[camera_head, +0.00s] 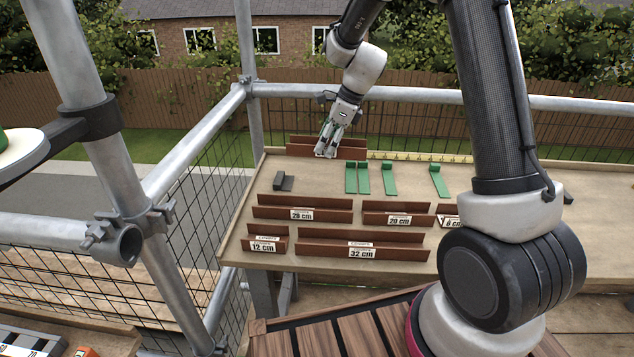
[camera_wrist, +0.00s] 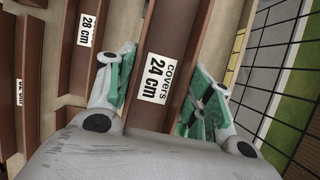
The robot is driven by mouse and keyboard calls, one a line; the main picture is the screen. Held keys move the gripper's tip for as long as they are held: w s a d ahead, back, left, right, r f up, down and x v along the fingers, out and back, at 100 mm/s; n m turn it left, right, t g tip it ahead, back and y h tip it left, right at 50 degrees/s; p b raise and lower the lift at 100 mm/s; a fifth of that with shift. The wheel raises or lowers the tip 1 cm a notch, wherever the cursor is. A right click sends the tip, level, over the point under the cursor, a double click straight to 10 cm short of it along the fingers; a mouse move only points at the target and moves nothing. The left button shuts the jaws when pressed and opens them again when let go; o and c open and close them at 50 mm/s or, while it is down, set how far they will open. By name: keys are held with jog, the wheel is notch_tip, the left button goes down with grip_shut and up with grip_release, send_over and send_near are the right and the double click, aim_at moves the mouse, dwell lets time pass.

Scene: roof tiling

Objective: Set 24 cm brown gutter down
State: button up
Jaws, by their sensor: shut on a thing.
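The 24 cm brown gutter (camera_head: 300,148) is at the back left of the wooden table (camera_head: 330,180), by the table's far edge. My gripper (camera_head: 327,150) reaches down onto it from above and is shut on it. In the wrist view the gutter (camera_wrist: 174,38) runs between the fingers of my gripper (camera_wrist: 165,92), and its white label "covers 24 cm" faces the camera. Its underside is hidden, so I cannot tell whether it touches the table.
Brown gutters labelled 28 cm (camera_head: 270,212), 20 cm (camera_head: 375,218), 12 cm (camera_head: 266,231) and 32 cm (camera_head: 320,245) lie in front. Several green brackets (camera_head: 389,182) and a dark grey piece (camera_head: 284,182) lie between. A yellow measuring strip (camera_head: 420,157) and scaffold rail (camera_head: 400,95) run behind.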

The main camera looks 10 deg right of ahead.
jog(key=shift+w+a, duration=0.1)
jog(key=shift+a, duration=0.1)
jog(key=shift+f, duration=0.25)
jog(key=shift+n, duration=0.3)
notch_tip(320, 180, down, 9)
jog(key=shift+f, duration=0.2)
jog(key=shift+f, duration=0.1)
jog(key=shift+f, duration=0.25)
jog(key=o, duration=1.1)
